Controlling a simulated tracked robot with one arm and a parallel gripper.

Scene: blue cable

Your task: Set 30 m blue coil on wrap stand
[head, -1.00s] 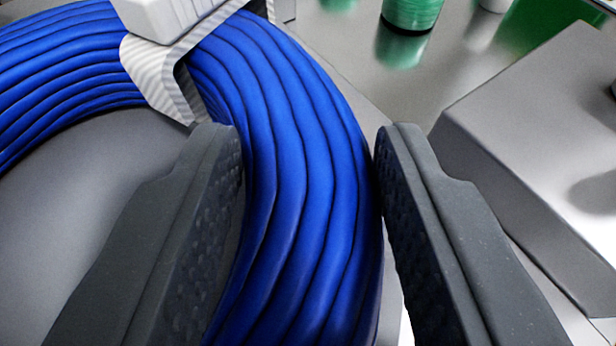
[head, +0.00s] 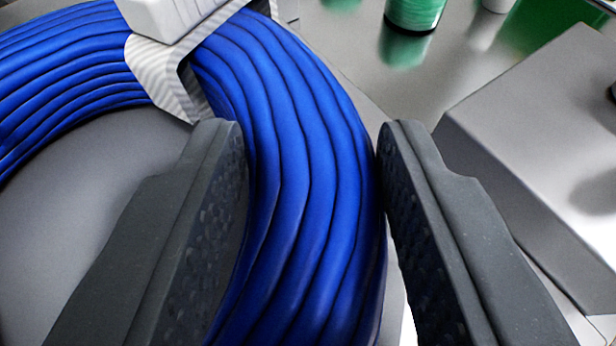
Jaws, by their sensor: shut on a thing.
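The blue coil (head: 310,200) is a thick ring of several blue cable turns, filling the left and middle of the head view. A white and grey striped band or clip (head: 165,75) goes around it at the top left. My gripper (head: 308,145) straddles the right side of the coil, one finger inside the ring and one outside. It is shut on the coil. The lower part of the coil runs out of view. A wrap stand cannot be made out for certain; a grey round surface (head: 80,200) shows inside the ring.
A grey box-like block (head: 550,130) stands close to the right of my gripper. A green spool or cylinder (head: 414,12) stands at the top on the shiny metal surface (head: 400,80). A green panel (head: 555,25) lies at the top right.

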